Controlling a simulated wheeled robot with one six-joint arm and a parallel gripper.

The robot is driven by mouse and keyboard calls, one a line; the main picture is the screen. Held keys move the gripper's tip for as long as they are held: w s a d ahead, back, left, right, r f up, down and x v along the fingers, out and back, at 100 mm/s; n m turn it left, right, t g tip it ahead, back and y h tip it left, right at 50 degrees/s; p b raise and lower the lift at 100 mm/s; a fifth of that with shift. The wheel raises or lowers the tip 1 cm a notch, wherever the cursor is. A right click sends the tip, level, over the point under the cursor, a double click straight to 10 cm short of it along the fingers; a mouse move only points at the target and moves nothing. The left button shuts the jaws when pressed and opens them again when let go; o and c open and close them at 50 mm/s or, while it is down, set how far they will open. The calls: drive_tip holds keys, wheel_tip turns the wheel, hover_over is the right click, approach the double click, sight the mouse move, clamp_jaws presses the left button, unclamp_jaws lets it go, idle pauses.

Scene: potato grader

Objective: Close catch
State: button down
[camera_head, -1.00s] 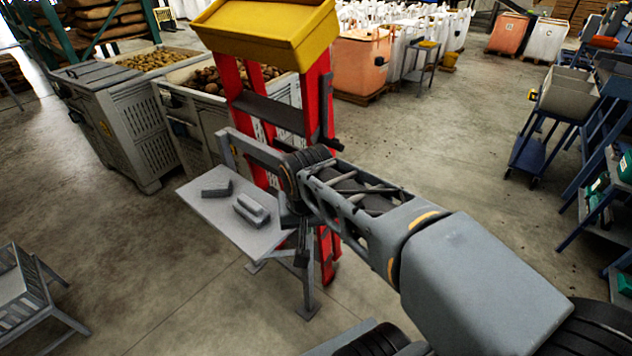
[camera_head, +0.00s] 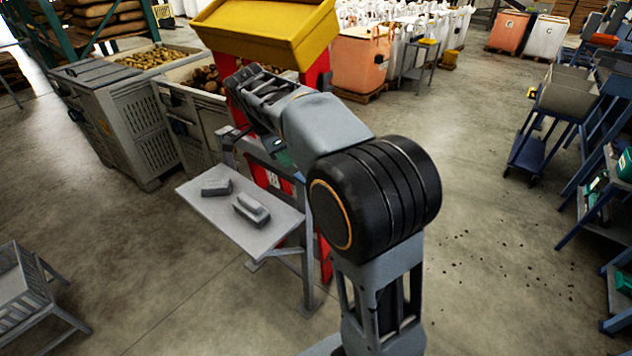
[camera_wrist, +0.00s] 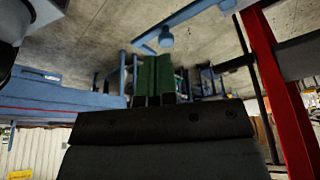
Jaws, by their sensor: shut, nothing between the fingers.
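The grader is a red frame (camera_head: 318,78) carrying a yellow hopper (camera_head: 262,33). I cannot pick out the catch for certain in either view. In the wrist view my gripper (camera_wrist: 158,75) shows as two green fingers side by side, shut and empty. A red post (camera_wrist: 272,80) stands to their right, apart from them, with dark bars beside it. In the head view my arm covers much of the frame's middle; a small green part below the forearm appears to be my gripper, mostly hidden.
A grey side table (camera_head: 215,207) with two grey blocks stands before the grader. Potato-filled crates (camera_head: 120,125) are behind left. A slatted stand (camera_head: 25,290) is at lower left. Blue carts (camera_head: 530,155) and benches line the right. Floor between is open, with scattered dark bits.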

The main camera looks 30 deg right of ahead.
drive_tip(key=shift+f, duration=0.1)
drive_tip(key=d+f+p, duration=0.1)
drive_tip(key=d+f, duration=0.6)
drive_tip(key=f, duration=0.2)
drive_tip(key=shift+s+f, duration=0.4)
drive_tip(key=shift+s, duration=0.05)
drive_tip(key=shift+d+n, duration=0.15)
drive_tip(key=shift+n, duration=0.15)
